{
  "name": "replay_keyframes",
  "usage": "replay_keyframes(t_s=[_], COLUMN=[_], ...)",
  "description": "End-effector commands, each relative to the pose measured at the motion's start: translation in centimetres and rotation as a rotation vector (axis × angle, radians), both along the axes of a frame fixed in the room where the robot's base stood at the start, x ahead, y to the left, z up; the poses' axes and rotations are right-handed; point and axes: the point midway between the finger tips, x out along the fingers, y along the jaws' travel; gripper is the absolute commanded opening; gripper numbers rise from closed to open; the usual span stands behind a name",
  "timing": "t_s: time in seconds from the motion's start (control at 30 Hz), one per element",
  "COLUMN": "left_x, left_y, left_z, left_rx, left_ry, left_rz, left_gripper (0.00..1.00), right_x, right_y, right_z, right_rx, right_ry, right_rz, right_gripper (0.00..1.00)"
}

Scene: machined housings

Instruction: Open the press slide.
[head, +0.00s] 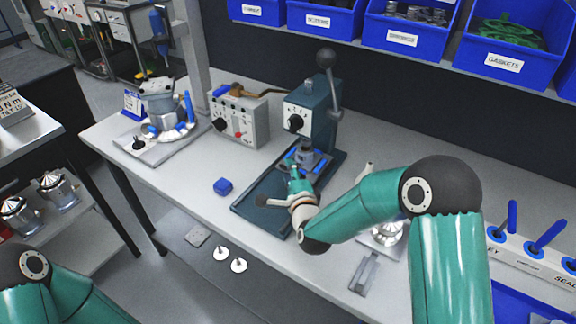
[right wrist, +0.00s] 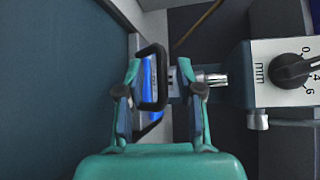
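The press (head: 318,112) is a dark teal machine on the bench, with a black dial on a light face and a ball-topped lever. The dial face also shows in the right wrist view (right wrist: 290,72). My right gripper (head: 297,172) is low in front of the press column, above its base. In the right wrist view its two fingers (right wrist: 160,76) stand apart with a black loop handle (right wrist: 152,78) between them. A gap shows beside the right finger, so it looks open. Blue and metal parts show behind the handle. My left gripper is out of view.
A metal housing (head: 160,100) sits far left. Blue bins (head: 400,40) line the back. The bench's front left is mostly clear.

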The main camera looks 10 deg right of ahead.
Motion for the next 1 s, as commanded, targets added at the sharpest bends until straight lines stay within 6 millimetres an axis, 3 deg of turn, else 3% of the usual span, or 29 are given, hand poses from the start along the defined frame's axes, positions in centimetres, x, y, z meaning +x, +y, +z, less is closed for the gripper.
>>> replay_keyframes(t_s=[0.2, 0.47, 0.7, 1.0], left_x=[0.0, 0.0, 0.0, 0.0], left_y=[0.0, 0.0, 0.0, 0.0], left_z=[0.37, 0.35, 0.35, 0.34], left_rx=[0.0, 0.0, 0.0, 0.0], left_ry=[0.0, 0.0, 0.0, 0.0], left_rz=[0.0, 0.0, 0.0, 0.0], left_gripper=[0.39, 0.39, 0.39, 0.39], right_x=[1.3, 1.35, 1.37, 1.4], right_y=[-0.01, -0.01, -0.02, 0.17], right_z=[-0.17, -0.21, -0.12, 0.09], right_rx=[0.0, -0.001, 0.0, 0.0], right_ry=[0.0, 0.0, -0.002, -0.008], right_rz=[-0.001, 0.0, 0.0, -0.002], right_gripper=[0.36, 0.36, 0.0, 0.0])
